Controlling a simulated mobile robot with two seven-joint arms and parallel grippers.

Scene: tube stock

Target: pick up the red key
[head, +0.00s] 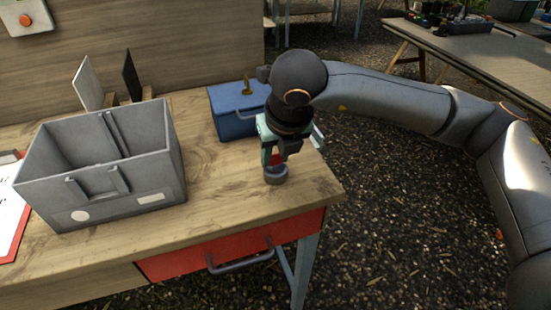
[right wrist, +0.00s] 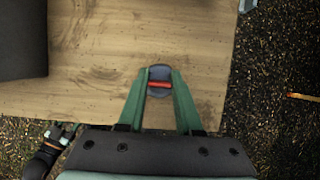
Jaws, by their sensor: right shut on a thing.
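The red key (head: 275,158) is between the fingertips of my right gripper (head: 276,155) in the head view. In the right wrist view it shows as a short red bar (right wrist: 159,84) between the two green fingers (right wrist: 159,88), which are shut on it. A small round grey cup (head: 275,176) stands on the table right below the key. I cannot tell whether the key is still partly inside the cup. My left gripper (right wrist: 60,133) seems to show small at the lower left of the right wrist view, beyond the table edge; its jaws are unclear.
A blue box (head: 228,124) stands just behind my right gripper. A grey open bin (head: 160,165) with a divider stands to the left. The wooden tabletop (head: 225,195) is bare between bin and cup. A red drawer (head: 190,262) is under the table's front edge.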

